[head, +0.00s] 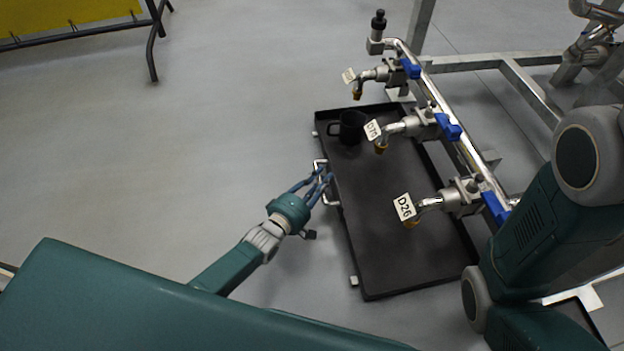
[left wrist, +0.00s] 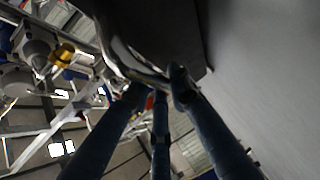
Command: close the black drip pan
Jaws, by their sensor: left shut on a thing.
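The black drip pan (head: 395,245) is a shallow rectangular tray under a row of valves, sticking out to the left of the metal frame. A bright bar handle (head: 319,168) is on its left edge. My left gripper (head: 325,178) is shut on this handle. In the left wrist view, the blue fingers (left wrist: 160,88) meet at the curved metal handle (left wrist: 125,55), and the pan's dark side (left wrist: 180,35) shows above. My right arm enters at the right of the head view; its gripper is out of view.
A black mug (head: 350,128) stands in the pan's far left part. Valves with blue levers and white tags, including D26 (head: 404,206), hang over the pan from a pipe (head: 455,130). The floor (head: 200,130) left of the pan is clear. A yellow barrier (head: 70,17) stands at the back left.

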